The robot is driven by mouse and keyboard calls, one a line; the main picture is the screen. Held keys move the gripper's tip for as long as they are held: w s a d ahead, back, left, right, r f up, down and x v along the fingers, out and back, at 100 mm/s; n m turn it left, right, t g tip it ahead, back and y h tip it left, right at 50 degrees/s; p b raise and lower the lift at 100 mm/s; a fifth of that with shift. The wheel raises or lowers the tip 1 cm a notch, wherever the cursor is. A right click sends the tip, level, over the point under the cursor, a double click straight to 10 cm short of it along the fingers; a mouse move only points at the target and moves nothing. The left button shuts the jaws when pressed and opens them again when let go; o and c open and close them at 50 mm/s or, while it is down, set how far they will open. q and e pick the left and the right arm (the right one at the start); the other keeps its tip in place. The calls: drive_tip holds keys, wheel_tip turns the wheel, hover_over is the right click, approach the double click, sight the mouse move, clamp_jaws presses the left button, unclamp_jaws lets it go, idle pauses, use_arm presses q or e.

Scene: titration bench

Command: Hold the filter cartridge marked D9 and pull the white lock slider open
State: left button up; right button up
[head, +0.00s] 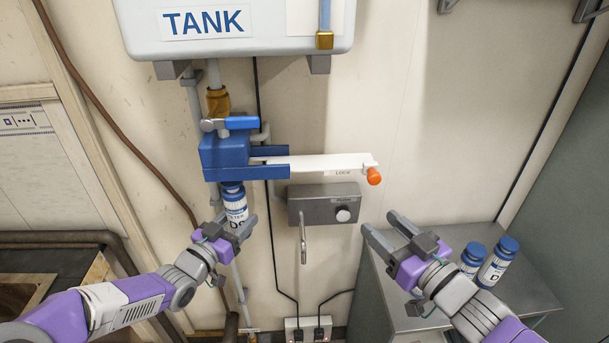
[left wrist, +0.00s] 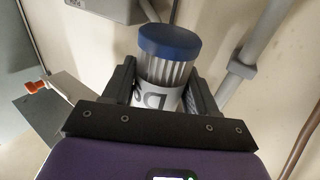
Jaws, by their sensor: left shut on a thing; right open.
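The filter cartridge (head: 235,201), white with blue ends and a printed label, stands upright under the blue housing (head: 224,156). Only "D" and part of another character can be read. My left gripper (head: 231,227) is shut around its lower part; in the left wrist view the cartridge (left wrist: 166,72) lies between both fingers, its blue end facing the camera. The white lock slider (head: 322,163), marked LOCK, sticks out to the right from the housing and ends in an orange knob (head: 373,176). My right gripper (head: 384,222) is open and empty, below and right of the knob, apart from it.
A white tank (head: 240,48) hangs above the housing. A grey box with a round knob (head: 342,214) is on the wall under the slider. Two more blue-capped cartridges (head: 497,262) (head: 472,259) stand on the metal bench (head: 524,291) behind my right gripper.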

use_arm(q)
drive_tip(key=s+b, duration=0.1)
drive_tip(key=s, duration=1.1)
drive_tip(key=shift+s+b, duration=0.2)
drive_tip(key=shift+b, duration=0.15)
idle(0.4)
